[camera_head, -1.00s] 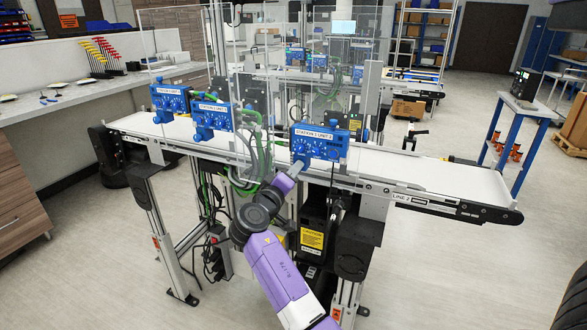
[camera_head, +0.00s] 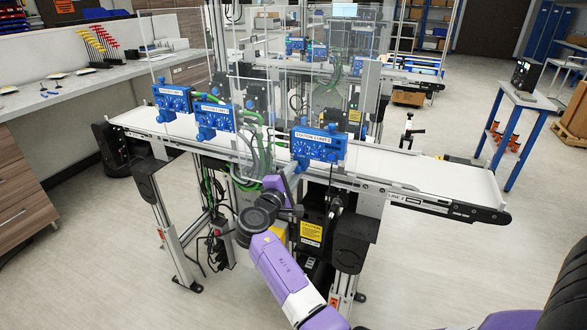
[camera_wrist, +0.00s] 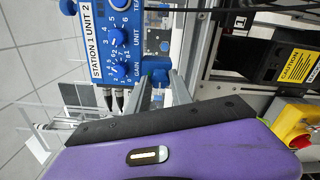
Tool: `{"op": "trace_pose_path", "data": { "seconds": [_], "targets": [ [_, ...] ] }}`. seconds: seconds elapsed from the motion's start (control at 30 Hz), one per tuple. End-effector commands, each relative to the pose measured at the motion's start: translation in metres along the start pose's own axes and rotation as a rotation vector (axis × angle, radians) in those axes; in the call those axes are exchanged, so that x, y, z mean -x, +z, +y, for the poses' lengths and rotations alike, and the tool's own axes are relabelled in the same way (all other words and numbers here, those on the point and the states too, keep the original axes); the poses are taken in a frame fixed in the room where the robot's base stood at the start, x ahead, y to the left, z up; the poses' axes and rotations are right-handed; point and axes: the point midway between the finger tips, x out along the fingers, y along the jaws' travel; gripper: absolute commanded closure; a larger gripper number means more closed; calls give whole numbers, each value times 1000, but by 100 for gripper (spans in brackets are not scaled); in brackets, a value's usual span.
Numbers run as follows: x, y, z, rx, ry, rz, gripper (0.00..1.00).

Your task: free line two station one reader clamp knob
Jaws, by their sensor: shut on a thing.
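A blue reader box labelled STATION 1 UNIT 2 (camera_head: 318,148) is mounted at the near side of the LINE 2 conveyor, rightmost of three blue boxes. In the wrist view the reader box (camera_wrist: 103,45) shows at upper left, with its label and dials turned sideways. A blue clamp knob (camera_wrist: 161,73) is beside it, between the two grey fingers of my gripper (camera_wrist: 161,84). The fingers are closed on the knob, partly hiding it. In the head view my gripper (camera_head: 293,178) is just below the reader box, and the knob cannot be made out there.
Two other blue reader boxes (camera_head: 215,116) (camera_head: 172,98) stand to the left. Clear panels rise above the white belt (camera_head: 400,170). Cables hang near my wrist. A black box with a yellow caution label (camera_head: 311,232) is just right of my arm. Open floor lies to the right.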

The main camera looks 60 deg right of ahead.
Motion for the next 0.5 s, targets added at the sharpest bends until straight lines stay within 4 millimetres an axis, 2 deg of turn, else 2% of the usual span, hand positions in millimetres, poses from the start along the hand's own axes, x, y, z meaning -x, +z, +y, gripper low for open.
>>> {"op": "trace_pose_path", "data": {
  "seconds": [0.2,0.5],
  "targets": [
    [1,0,2,90,2,2,100],
    [1,-1,1,133,2,2,100]
  ]
}}
